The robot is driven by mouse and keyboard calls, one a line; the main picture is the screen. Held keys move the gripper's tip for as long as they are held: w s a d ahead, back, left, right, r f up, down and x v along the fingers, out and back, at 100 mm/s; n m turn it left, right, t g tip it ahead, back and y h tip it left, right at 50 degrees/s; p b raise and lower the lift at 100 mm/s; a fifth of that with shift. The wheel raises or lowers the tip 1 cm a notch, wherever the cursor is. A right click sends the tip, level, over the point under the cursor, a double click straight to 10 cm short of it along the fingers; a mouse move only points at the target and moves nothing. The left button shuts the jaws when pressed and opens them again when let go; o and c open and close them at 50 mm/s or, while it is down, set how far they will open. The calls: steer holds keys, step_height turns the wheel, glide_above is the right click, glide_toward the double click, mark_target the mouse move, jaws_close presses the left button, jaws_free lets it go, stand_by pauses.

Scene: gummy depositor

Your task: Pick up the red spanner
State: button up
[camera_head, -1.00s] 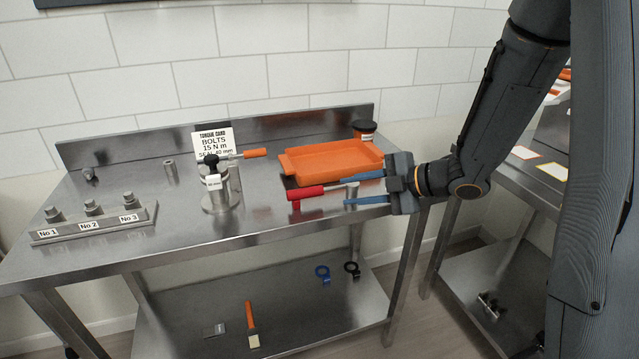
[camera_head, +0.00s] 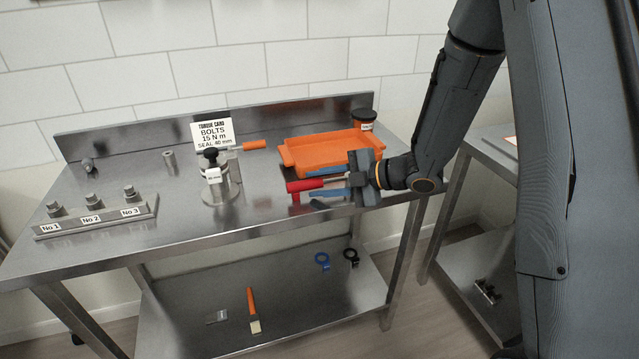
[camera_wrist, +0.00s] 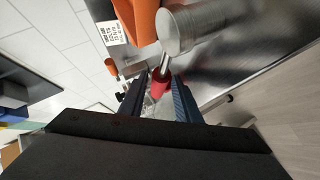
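The right end of the spanner is hidden behind my gripper. In the wrist view, the red handle (camera_wrist: 160,85) shows between the two separated fingers (camera_wrist: 158,100). I see no clear contact.
A metal canister (camera_head: 220,188) with a black knob stands left of the spanner. A bolt block (camera_head: 95,222) is farther left. The bench front is clear.

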mark_target(320, 184)
jaws_close()
steer(key=shift+r, duration=0.1)
step_height(320, 184, up, 10)
steer(key=b, duration=0.1)
stand_by(0.7)
steer(key=c, duration=0.5)
jaws_free()
jaws_close()
